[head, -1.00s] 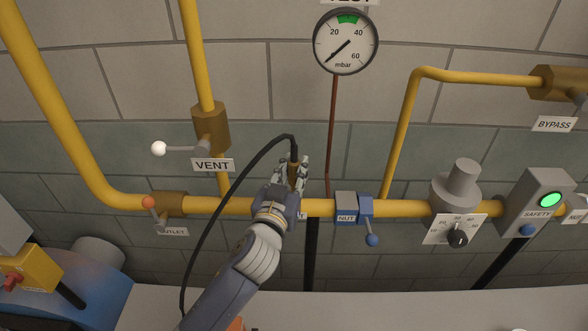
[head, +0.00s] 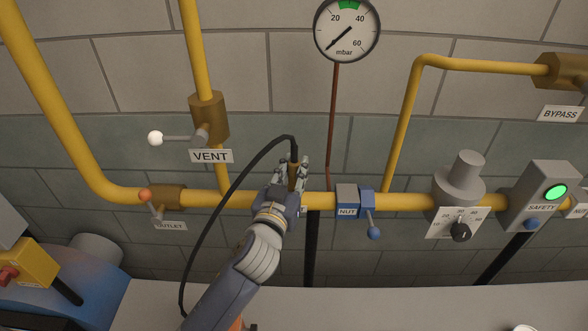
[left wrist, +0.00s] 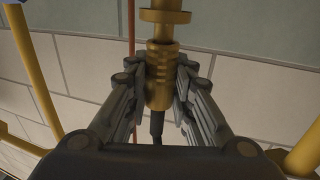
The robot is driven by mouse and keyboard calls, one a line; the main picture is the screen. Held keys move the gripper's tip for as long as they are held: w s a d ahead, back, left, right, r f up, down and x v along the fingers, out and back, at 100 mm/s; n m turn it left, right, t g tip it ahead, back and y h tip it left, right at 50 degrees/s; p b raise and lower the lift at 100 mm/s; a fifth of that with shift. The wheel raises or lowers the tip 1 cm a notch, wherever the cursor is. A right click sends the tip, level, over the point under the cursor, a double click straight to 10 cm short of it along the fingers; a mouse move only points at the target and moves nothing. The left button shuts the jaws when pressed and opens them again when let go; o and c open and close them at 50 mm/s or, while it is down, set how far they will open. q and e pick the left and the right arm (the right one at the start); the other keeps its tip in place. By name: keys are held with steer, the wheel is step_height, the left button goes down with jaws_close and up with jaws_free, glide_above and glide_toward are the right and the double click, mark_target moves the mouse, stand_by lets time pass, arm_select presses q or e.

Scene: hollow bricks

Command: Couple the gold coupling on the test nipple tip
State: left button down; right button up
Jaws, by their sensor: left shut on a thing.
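My left gripper (head: 296,175) is shut on the gold coupling (head: 293,170), just above the yellow pipe. The black hose (head: 236,181) leaves the coupling at its top and loops down to the left. In the left wrist view the ribbed gold coupling (left wrist: 159,75) sits between the fingers of the gripper (left wrist: 160,85), with the hose (left wrist: 157,125) below it. A gold flanged piece (left wrist: 165,17), likely the test nipple, is in line at the coupling's end. I cannot tell whether they touch or are joined. In the head view my gripper hides the nipple. My right gripper is not in view.
The yellow pipe (head: 405,202) runs across the wall. Around it are the blue-levered valve (head: 354,200), the vent valve (head: 208,118), the outlet valve (head: 165,197), the regulator (head: 461,182) and the safety box (head: 540,195). A pressure gauge (head: 347,30) hangs above on a thin red-brown tube.

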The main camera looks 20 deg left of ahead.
arm_select(q)
steer(key=shift+f+b, duration=0.6)
steer(key=shift+f, duration=0.2)
steer(key=c, duration=1.3)
jaws_free()
steer(key=s, duration=1.2)
steer(key=shift+d, duration=0.15)
